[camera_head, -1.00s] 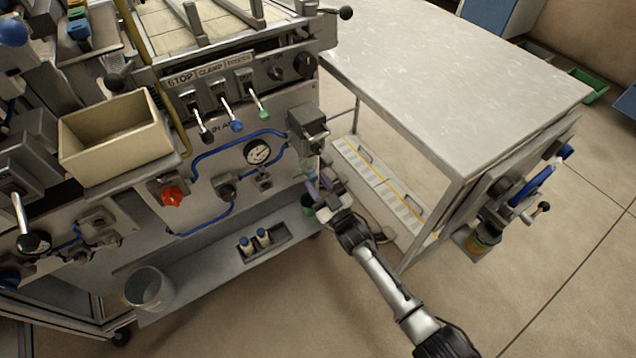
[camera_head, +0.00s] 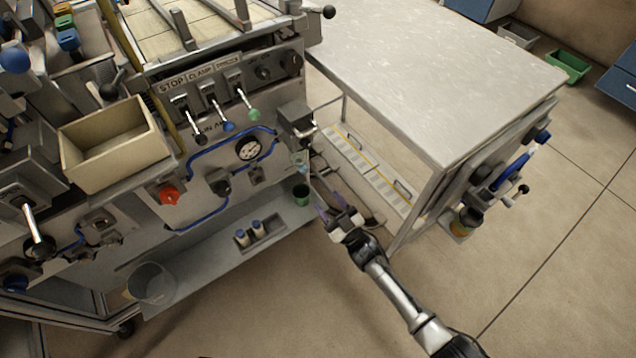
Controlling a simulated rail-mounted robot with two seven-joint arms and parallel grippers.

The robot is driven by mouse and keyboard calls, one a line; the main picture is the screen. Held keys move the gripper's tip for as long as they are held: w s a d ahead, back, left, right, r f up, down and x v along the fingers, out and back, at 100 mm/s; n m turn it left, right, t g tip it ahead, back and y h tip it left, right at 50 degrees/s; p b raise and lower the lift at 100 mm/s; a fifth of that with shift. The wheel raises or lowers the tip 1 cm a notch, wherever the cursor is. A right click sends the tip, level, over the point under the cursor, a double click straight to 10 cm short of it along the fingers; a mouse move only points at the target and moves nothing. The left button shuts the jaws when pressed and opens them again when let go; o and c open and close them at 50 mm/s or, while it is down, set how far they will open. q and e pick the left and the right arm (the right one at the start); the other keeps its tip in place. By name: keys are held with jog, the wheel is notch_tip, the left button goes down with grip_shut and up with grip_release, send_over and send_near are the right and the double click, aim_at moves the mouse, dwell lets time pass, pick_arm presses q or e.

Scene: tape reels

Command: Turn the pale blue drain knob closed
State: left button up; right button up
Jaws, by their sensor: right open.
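The pale blue drain knob (camera_head: 301,161) is small and sits under the grey box-shaped unit (camera_head: 296,121) at the right end of the machine's front panel. Its exact turn is too small to tell. My right gripper (camera_head: 327,206) is open and empty, below and to the right of the knob and apart from it. Its fingers point up and left toward the machine. My left gripper is not in view.
A dark green cup (camera_head: 301,194) stands below the knob on the machine's lower shelf (camera_head: 205,246). A pale-topped table (camera_head: 430,75) stands close on the right, with its frame beside my right arm. A clear bucket (camera_head: 150,284) is at the lower left. Open floor lies in front.

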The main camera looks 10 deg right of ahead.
jog(key=shift+p+v, duration=0.55)
jog(key=shift+v, duration=1.7)
